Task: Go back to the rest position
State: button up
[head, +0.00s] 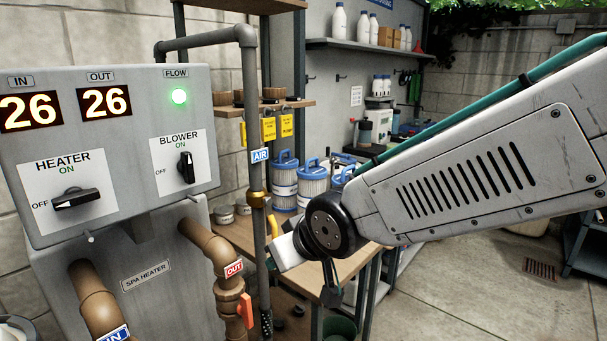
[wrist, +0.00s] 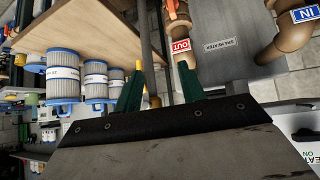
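My gripper (wrist: 160,88) shows in the wrist view as two green fingers standing apart, with nothing between them. Beyond the fingers are a pipe and the spa heater's plumbing. In the head view my arm reaches in from the right and its wrist end is beside the grey air pipe (head: 250,120), in front of the wooden shelf. The fingers cannot be made out clearly there. The spa heater panel (head: 130,110) is at the left, with a heater knob (head: 75,198) lying sideways and a blower knob (head: 186,167) upright. A green flow light (head: 179,96) is lit.
Brown pipes carry an OUT tag (head: 234,269) and an IN tag (head: 114,333). A red-orange valve handle (head: 245,310) sits below the OUT tag. Blue-topped filter cartridges (head: 313,180) stand on the wooden shelf (head: 235,232) behind my wrist. Open concrete floor (head: 450,290) lies at the lower right.

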jog(key=s+d+m+g+h, duration=0.2)
jog(key=s+d+m+g, duration=0.1)
jog(key=s+d, duration=0.7)
jog(key=s+d+r+m+g+h, duration=0.1)
jog(key=s+d+m+g+h, duration=0.2)
jog(key=s+d, duration=0.8)
jog(key=shift+d+r+m, duration=0.2)
jog(key=shift+d+m, duration=0.6)
jog(key=shift+d, duration=3.5)
jog(key=shift+s, duration=0.1)
